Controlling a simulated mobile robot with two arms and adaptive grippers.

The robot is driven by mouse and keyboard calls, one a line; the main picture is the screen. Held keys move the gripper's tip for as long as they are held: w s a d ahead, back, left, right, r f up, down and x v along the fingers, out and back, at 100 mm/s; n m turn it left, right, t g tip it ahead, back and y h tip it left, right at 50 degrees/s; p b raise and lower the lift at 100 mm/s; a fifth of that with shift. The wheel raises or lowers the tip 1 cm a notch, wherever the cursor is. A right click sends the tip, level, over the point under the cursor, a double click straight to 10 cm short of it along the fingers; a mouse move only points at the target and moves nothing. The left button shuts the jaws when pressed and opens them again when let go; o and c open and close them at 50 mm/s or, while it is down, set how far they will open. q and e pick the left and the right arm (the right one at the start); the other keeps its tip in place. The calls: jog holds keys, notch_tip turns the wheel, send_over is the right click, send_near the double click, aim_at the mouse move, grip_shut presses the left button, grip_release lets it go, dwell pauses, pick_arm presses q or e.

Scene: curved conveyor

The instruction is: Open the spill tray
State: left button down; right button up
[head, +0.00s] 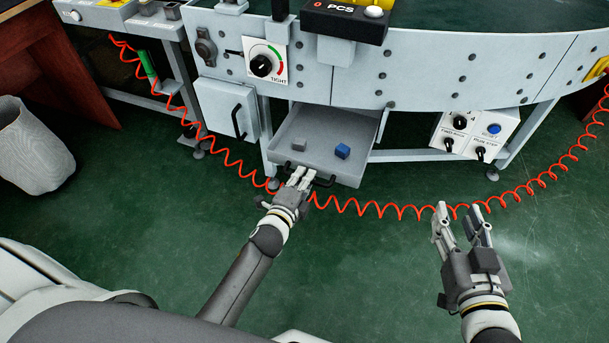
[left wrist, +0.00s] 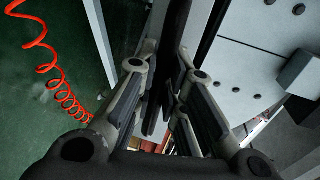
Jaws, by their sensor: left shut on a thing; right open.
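The spill tray (head: 345,168) is a grey drawer under the curved conveyor. In the head view it is pulled out, showing its inside with a small grey block (head: 299,145) and a blue block (head: 343,151) in it. A dark handle (head: 322,182) is on its front edge. My left gripper (head: 300,176) is at the tray front and shut on the handle. In the left wrist view its fingers (left wrist: 160,100) stand on both sides of a dark bar. My right gripper (head: 460,212) is open and empty, above the floor to the right, apart from the tray.
A coiled red hose (head: 400,210) runs in front of the tray and past both grippers. A switch box (head: 475,135) hangs at the right, and a cabinet door with a handle (head: 226,108) is left of the tray. A grey bin (head: 32,150) stands far left. Green floor in front is clear.

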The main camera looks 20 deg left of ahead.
pick_arm(q)
jog(key=c, duration=1.5)
grip_release()
jog(key=v, duration=1.2)
